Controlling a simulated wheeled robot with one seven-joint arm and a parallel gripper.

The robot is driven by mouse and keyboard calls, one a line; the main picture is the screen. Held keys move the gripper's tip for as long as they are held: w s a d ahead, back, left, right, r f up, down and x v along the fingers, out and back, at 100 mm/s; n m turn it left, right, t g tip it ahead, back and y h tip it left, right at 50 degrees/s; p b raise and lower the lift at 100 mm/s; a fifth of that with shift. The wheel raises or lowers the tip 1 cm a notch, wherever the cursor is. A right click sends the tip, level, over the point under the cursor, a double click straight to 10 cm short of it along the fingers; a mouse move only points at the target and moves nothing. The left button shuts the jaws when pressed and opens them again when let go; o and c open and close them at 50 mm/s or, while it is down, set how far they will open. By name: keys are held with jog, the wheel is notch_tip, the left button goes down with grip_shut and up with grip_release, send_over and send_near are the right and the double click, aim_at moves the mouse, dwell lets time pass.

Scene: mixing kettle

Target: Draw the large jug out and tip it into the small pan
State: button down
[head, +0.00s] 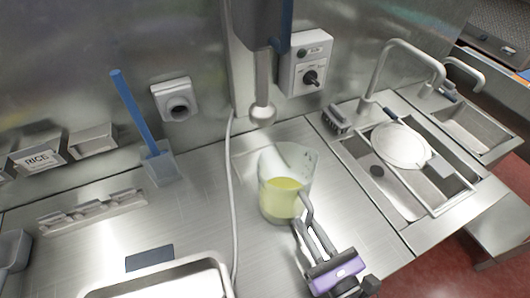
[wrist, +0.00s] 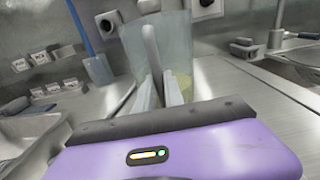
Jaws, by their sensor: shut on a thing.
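The large jug (head: 284,165) is clear and upright, with yellow liquid in its lower part. It is on or just above the steel counter, below the mixer shaft; I cannot tell if it touches the counter. My gripper (head: 309,222) is shut on the jug's handle from the front right. In the wrist view the jug (wrist: 178,45) stands straight ahead between and beyond the fingers (wrist: 158,92), which partly hide it. A rectangular steel pan (head: 165,282), perhaps the small pan, is cut off at the bottom edge of the head view.
The mixer shaft (head: 262,105) hangs just above and behind the jug. A white cable (head: 232,180) runs down to its left. A blue-handled scraper (head: 140,120) leans at the left wall. A sink (head: 385,165) with a round white lid is at right. Counter left of the jug is mostly clear.

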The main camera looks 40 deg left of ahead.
jog(key=c, duration=0.9)
grip_release()
jog(key=shift+f, duration=0.15)
jog(key=shift+p+v, duration=0.6)
jog(key=shift+v, duration=2.9)
